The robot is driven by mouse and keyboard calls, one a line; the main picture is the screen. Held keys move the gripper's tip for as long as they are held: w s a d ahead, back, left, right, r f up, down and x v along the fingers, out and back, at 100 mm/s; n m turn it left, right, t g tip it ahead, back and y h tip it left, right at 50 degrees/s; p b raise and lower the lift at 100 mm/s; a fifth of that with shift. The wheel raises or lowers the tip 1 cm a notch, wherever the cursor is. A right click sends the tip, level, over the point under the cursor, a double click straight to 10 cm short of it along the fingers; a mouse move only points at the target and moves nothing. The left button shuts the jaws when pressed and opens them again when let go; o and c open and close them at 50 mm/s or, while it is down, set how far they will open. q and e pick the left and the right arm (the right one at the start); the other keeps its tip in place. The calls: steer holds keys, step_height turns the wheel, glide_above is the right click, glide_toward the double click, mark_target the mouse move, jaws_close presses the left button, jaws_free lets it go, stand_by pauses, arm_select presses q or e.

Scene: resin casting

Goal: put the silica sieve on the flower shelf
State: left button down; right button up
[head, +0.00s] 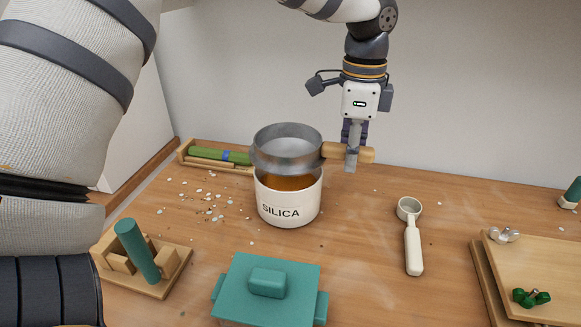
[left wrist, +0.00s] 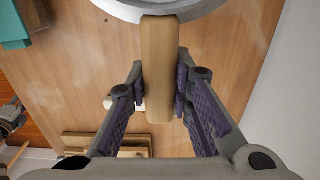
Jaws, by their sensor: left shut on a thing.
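The silica sieve, a grey metal ring (head: 287,150) with a wooden handle (head: 366,154), hangs level just above the white pot marked SILICA (head: 288,208). Amber contents show in the gap between sieve and pot rim. My left gripper (head: 352,160) is shut on the handle, to the right of the ring. In the left wrist view the handle (left wrist: 158,70) lies between both finger pads, and part of the sieve rim (left wrist: 150,10) shows at the top. I cannot tell for sure which thing is the flower shelf. My right gripper is not in view.
A wooden rack (head: 184,154) with a green roll stands at the back left. Pale bits lie left of the pot. A wooden stand (head: 172,268) with a teal cylinder, a teal lidded box (head: 240,296), a cream scoop (head: 413,250) and wooden boards (head: 550,262) stand around.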

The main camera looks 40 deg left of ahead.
arm_select(q)
steer(key=d+r+n, duration=0.3)
steer(key=d+n, duration=0.2)
steer(key=n, duration=0.7)
steer(key=shift+s+r+n, duration=0.25)
steer(key=shift+n, duration=0.15)
steer(key=shift+d, duration=0.15)
